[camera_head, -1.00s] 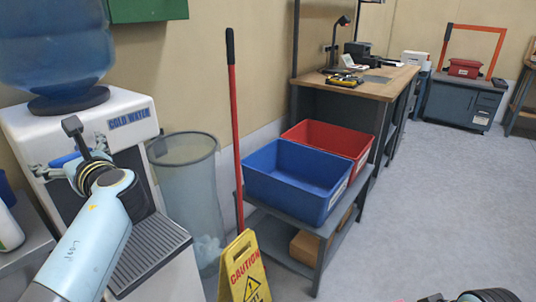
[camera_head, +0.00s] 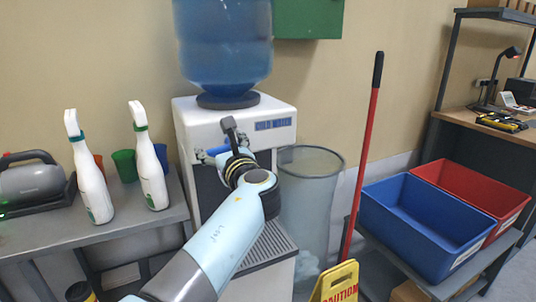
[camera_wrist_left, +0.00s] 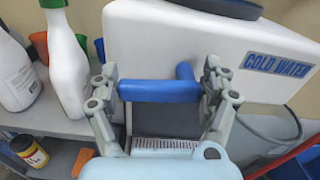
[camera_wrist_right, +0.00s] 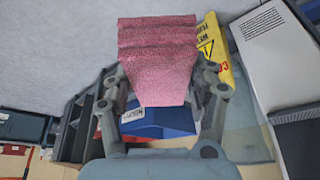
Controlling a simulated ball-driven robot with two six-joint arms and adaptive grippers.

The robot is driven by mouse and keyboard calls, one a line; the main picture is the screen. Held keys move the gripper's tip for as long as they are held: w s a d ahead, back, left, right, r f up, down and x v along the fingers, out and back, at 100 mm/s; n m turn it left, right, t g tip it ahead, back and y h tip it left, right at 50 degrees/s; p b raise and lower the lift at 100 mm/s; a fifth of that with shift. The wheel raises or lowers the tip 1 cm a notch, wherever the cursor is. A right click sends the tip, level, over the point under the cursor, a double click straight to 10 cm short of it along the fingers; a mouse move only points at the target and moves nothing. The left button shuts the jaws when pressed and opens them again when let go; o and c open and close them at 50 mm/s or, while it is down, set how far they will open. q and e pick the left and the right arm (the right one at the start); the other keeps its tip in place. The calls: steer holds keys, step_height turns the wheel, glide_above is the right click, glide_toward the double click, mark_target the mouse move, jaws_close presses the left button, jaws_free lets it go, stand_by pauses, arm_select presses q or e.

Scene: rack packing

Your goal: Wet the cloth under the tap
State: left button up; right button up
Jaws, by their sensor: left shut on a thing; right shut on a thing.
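The water cooler (camera_head: 200,120) with the "COLD WATER" label stands against the wall. My left gripper (camera_wrist_left: 160,95) is shut on its blue tap (camera_wrist_left: 158,91), with one finger at each side of it. In the head view the left gripper (camera_head: 225,158) is at the cooler's front and covers part of the tap. My right gripper (camera_wrist_right: 160,98) is shut on a pinkish-red textured cloth (camera_wrist_right: 156,55), which sticks out beyond the fingers in folds. The right gripper and cloth are outside the head view. No water stream shows.
A drip tray (camera_head: 268,243) is below the tap. A grey side table (camera_head: 130,232) with white spray bottles (camera_head: 92,180) and cups stands left. A waste bin (camera_head: 308,205), red-handled pole (camera_head: 364,150), caution sign (camera_head: 338,285) and blue bin (camera_head: 425,235) stand right.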

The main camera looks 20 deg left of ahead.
arm_select(q)
steer(key=shift+f+n+b, duration=0.3)
steer(key=shift+f+n, duration=0.05)
steer(key=shift+n, duration=0.15)
steer(key=shift+r, duration=0.15)
steer(key=o, duration=1.6)
step_height(320, 180, up, 10)
